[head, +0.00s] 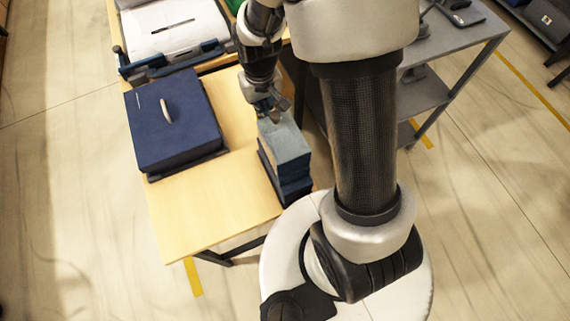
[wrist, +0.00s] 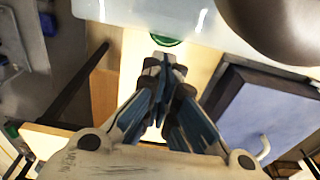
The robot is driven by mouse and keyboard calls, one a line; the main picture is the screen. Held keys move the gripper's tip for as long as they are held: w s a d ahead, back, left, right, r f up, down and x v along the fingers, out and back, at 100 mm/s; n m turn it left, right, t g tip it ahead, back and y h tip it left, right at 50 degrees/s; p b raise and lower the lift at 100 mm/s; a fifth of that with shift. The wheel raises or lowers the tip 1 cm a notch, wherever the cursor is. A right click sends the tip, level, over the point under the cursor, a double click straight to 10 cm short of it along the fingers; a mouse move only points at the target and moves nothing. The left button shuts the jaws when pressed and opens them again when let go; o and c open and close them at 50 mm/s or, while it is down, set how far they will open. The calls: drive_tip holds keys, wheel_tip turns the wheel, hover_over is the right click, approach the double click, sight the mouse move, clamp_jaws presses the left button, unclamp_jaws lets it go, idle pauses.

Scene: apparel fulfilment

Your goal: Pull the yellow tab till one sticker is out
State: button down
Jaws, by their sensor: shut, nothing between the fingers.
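The yellow tab cannot be made out in either view, nor can a sticker. A grey-blue box-shaped unit (head: 284,146) with a darker base stands at the right edge of the wooden table (head: 215,215); I cannot tell whether it holds the stickers. My gripper (head: 274,108) is at the far upper end of this unit; whether it touches is unclear. In the wrist view my gripper (wrist: 163,66) has its fingertips together with nothing seen between them. A small green rounded thing (wrist: 168,40) shows just beyond the fingertips, beside a pale, shiny surface (wrist: 140,12).
A dark blue box (head: 190,136) with a pale handle sits on the table left of my gripper; it also shows in the wrist view (wrist: 235,120). Behind it is a tray with white sheets (head: 170,25). A grey shelf unit (head: 455,40) stands right. The table's near end is clear.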

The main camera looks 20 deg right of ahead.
drive_tip(key=shift+s+f+g, duration=0.25)
drive_tip(key=shift+s+f, duration=0.05)
drive_tip(key=shift+f, duration=0.45)
drive_tip(key=shift+s+f+g, duration=0.25)
drive_tip(key=shift+s+f, duration=0.05)
drive_tip(key=shift+f, duration=0.45)
wheel_tip(320, 180, up, 7)
drive_tip(key=p, duration=0.6)
drive_tip(key=shift+w, duration=0.35)
drive_tip(key=shift+r, duration=0.15)
drive_tip(key=s+r+t, duration=0.1)
drive_tip(key=s+r, duration=0.2)
drive_tip(key=r, duration=0.5)
drive_tip(key=s+r+t, duration=0.1)
drive_tip(key=s+r, duration=0.2)
drive_tip(key=r, duration=0.4)
drive_tip(key=s+r+t, duration=0.2)
drive_tip(key=s+r, duration=0.6)
drive_tip(key=s, duration=0.3)
drive_tip(key=shift+s+t, duration=0.25)
drive_tip(key=shift+t, duration=0.05)
drive_tip(key=shift+r, duration=0.1)
